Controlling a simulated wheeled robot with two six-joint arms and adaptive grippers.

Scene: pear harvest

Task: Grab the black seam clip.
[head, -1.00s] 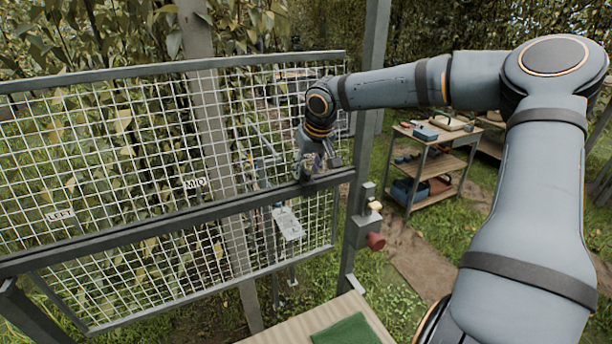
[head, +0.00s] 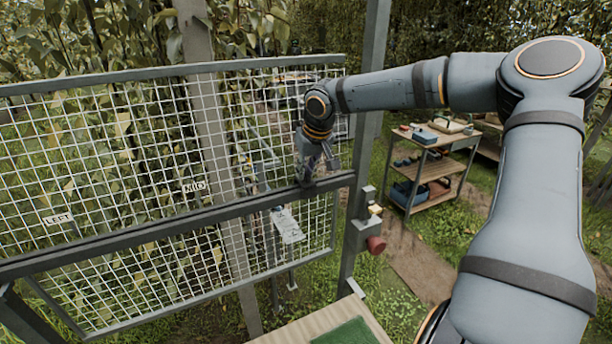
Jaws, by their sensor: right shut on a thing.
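My right gripper (head: 308,181) is at the dark middle rail (head: 225,208) of the mesh panel, near the rail's right end. Its fingers point down and are closed together on something small at the rail. The black seam clip does not show clearly; what the fingers hold is small, dark and mostly covered by them. My left gripper is not in view.
The white wire mesh panel (head: 125,145) carries LEFT (head: 58,218) and MID (head: 194,186) labels. A grey post (head: 362,150) with a red knob (head: 376,244) stands right of the gripper. A green mat (head: 350,333) lies below. A tool cart (head: 432,160) stands behind right.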

